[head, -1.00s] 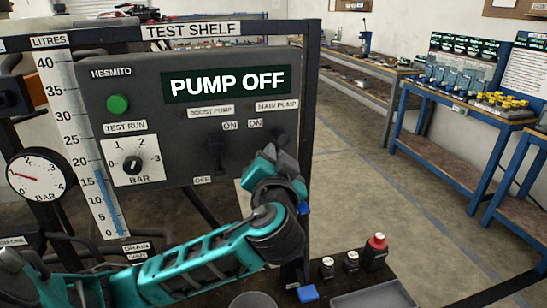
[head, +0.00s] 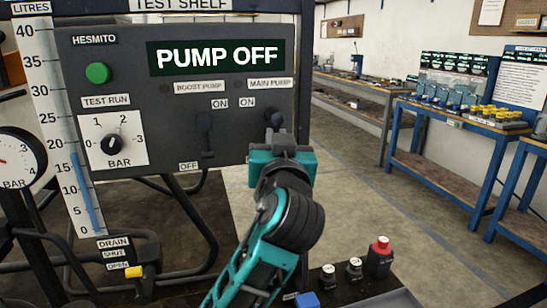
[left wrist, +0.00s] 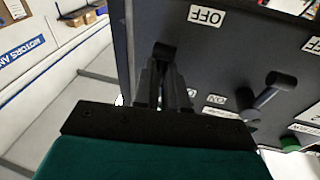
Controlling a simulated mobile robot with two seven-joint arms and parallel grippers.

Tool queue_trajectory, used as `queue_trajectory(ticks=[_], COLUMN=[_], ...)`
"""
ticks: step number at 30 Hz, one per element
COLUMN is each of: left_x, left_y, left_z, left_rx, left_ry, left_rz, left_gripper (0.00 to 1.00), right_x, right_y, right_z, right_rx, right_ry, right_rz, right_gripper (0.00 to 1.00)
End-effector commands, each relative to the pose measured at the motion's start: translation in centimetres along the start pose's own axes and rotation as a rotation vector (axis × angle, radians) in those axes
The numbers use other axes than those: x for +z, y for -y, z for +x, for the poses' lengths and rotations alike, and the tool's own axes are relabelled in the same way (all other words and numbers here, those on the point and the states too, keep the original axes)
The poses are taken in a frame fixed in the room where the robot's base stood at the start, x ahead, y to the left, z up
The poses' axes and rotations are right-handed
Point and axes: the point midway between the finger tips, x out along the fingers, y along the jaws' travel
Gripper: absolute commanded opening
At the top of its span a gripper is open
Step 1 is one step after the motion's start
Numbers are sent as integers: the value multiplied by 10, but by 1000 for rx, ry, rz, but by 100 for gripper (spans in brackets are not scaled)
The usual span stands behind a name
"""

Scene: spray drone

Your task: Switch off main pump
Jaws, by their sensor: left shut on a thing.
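The dark panel (head: 110,175) carries a display (head: 216,57) reading "PUMP OFF". The MAIN PUMP label (head: 269,84) sits above the main pump switch, whose dark knob (head: 274,115) shows just above my left gripper (head: 277,136). In the left wrist view, my left gripper (left wrist: 166,85) is shut on the main pump switch (left wrist: 164,50), with the knob showing at the fingertips. An OFF label (left wrist: 207,15) is beside it. The rest of the switch is hidden by the fingers. The boost pump switch (head: 205,123) stands to the left, apart from the gripper. My right gripper is not in view.
A green button (head: 98,73) and a BAR dial (head: 113,143) are on the panel's left. A yellow-handled drain valve (head: 134,271) is lower left. Several small bottles, one red-capped (head: 379,257), stand lower right. Blue benches (head: 440,165) are across the open floor.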

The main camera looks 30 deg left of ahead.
Motion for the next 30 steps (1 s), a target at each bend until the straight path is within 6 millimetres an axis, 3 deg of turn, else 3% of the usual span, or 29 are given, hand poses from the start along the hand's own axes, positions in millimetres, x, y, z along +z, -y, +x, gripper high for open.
queue_trajectory(ticks=[21, 22, 30], left_x=[1, 1, 1], left_y=[-3, -3, -3], left_z=[1, 1, 1], left_rx=[-13, -13, -13], left_ry=[-14, -14, -15], left_rz=[-85, -85, -84], left_gripper=[0, 13, 37], right_x=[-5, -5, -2], right_y=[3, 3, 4], right_z=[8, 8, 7], right_rx=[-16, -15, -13], right_ry=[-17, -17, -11], right_rz=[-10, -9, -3], right_gripper=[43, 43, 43])
